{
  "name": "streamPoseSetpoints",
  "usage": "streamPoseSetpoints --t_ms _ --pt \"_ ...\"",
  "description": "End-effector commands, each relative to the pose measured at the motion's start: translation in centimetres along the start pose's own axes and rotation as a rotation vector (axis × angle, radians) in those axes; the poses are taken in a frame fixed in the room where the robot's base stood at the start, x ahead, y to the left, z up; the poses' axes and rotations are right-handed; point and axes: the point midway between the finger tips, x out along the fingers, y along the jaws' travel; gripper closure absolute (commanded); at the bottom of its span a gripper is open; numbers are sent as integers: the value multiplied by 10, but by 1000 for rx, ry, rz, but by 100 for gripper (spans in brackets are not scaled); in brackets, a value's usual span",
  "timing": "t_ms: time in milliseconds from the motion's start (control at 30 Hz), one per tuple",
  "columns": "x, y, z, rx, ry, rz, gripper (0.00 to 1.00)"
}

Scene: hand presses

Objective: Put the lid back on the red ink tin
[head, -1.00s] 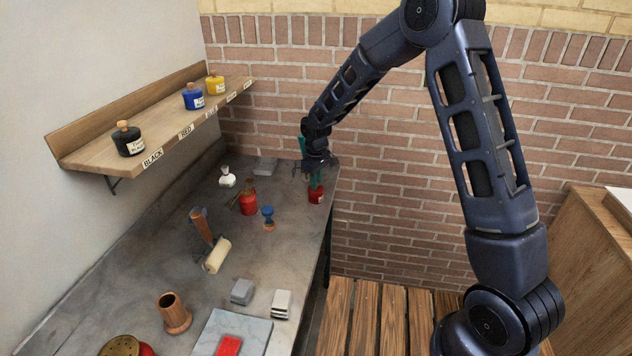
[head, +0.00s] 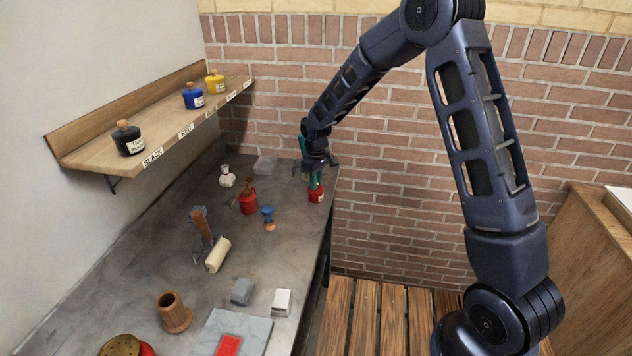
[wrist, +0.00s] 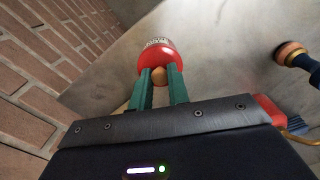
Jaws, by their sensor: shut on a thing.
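The red ink tin (head: 316,196), with a pale label, stands near the right edge of the grey bench, towards the brick wall. My gripper (head: 316,181) is directly above it, pointing down. In the wrist view, the green fingers of my gripper (wrist: 161,86) are closed around a wooden knob (wrist: 158,75) on a red lid (wrist: 151,57). The labelled side of the tin (wrist: 158,42) shows just beyond the lid. The lid is on or right over the tin; I cannot tell whether it is fully seated.
A red can (head: 248,202) and a blue-topped wooden stamp (head: 268,217) stand left of the tin. A roller (head: 217,255) and a wooden cup (head: 173,312) are nearer. The shelf (head: 90,158) holds black, blue and yellow tins. The brick wall is close behind.

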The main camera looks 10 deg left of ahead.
Motion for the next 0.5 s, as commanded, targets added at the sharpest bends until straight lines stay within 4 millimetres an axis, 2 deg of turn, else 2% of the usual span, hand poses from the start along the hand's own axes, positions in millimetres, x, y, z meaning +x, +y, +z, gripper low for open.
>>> streamPoseSetpoints --t_ms 300,333,433,500 --pt "0 0 0 0 0 0 100" --pt "0 0 0 0 0 0 79" --pt "0 0 0 0 0 0 59" --pt "0 0 0 0 0 0 57"
